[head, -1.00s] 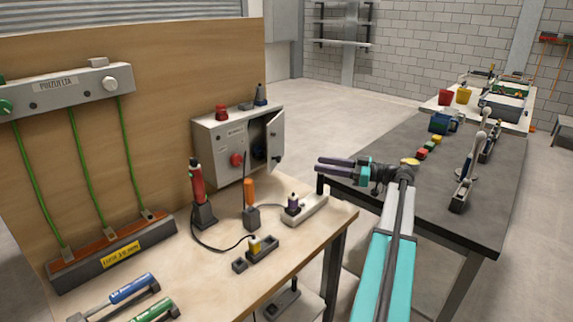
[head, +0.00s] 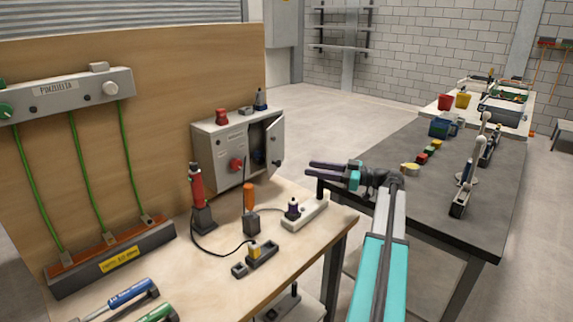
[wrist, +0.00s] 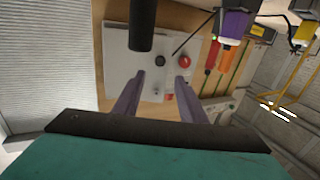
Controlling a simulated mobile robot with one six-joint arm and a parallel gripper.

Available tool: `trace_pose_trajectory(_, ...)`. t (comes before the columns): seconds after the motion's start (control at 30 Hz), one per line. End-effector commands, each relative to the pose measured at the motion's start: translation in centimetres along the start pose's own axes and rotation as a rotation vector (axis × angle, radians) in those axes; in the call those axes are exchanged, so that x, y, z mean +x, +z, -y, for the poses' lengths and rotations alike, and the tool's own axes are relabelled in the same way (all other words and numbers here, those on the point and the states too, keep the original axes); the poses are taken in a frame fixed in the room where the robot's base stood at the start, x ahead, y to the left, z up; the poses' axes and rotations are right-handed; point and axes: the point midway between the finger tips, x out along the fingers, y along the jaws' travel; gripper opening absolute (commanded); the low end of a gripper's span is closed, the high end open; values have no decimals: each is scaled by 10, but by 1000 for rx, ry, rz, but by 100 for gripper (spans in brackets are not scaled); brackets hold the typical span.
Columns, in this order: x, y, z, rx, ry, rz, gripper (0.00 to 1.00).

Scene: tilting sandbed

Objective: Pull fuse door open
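The grey fuse box (head: 221,153) stands at the back of the wooden bench, against the board. Its door (head: 273,144) is ajar on the right side, with a dark interior and a small dark knob low on the door's edge. My gripper (head: 309,168) is to the right of the door, apart from it, fingers pointing left. In the wrist view my gripper (wrist: 158,84) has its two purple fingers spread with nothing between them. Beyond them is a pale grey panel (wrist: 119,72) with a red button (wrist: 184,61). A black cylinder (wrist: 141,25) looms close above; I cannot tell what it is.
A red-handled tool (head: 196,186), an orange-handled screwdriver (head: 249,196) and a purple plug on a white strip (head: 304,211) stand in front of the box. A dark table (head: 480,190) lies to the right beyond my arm. Open floor separates the tables.

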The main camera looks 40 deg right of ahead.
Motion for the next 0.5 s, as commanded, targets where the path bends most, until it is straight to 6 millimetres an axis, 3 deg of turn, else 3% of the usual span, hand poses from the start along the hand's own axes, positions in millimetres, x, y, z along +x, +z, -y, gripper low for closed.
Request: trace_pose_trajectory(0.5,76,-1,0,1,-2,0,38)
